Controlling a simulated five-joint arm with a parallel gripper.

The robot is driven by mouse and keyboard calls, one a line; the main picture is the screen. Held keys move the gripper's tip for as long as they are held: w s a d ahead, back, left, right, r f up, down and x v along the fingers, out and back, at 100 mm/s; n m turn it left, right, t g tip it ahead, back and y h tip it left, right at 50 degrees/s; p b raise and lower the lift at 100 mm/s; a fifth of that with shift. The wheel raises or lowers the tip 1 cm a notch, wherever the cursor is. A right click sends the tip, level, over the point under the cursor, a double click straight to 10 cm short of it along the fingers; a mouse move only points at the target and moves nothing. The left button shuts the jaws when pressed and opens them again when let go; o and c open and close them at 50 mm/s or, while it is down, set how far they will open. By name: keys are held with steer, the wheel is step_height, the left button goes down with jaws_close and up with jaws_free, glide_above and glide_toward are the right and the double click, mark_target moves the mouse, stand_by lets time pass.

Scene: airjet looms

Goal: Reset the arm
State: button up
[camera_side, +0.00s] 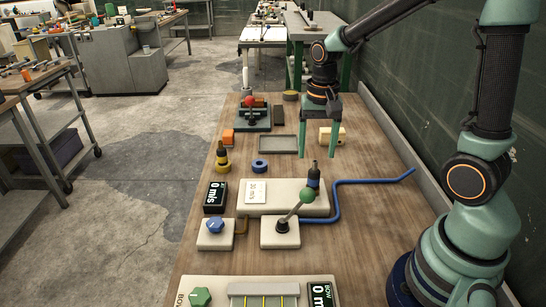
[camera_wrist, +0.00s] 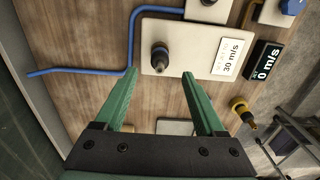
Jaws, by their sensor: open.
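My gripper (camera_side: 319,136) hangs over the far half of the wooden workbench (camera_side: 375,215), fingers pointing down. In the wrist view my gripper (camera_wrist: 161,84) has its two green fingers spread apart with nothing between them. In the side view it is near a cream block (camera_side: 332,134) and a grey tray (camera_side: 284,144); I cannot tell how high above the bench it is. A cream plate (camera_side: 262,197) with a dark upright nozzle (camera_side: 314,178) and a "30 m/s" label lies nearer the camera. The plate also shows ahead of the fingers in the wrist view (camera_wrist: 198,55).
A green-knobbed lever (camera_side: 295,210), a blue-knob box (camera_side: 215,233) and a black "0 m/s" display (camera_side: 216,197) stand in front. A red-knobbed fixture (camera_side: 252,117) is at the back left. A wall borders the right side.

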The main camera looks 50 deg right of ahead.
steer(key=shift+r, duration=1.95)
steer(key=shift+s+a+r, duration=0.1)
steer(key=shift+r, duration=0.05)
steer(key=s+a+r+n+t, duration=0.5)
steer(key=r+n, duration=0.1)
steer(key=n, duration=0.3)
steer(key=shift+s+r+t, duration=0.2)
steer(key=shift+s+t, duration=0.1)
steer(key=shift+c, duration=0.3)
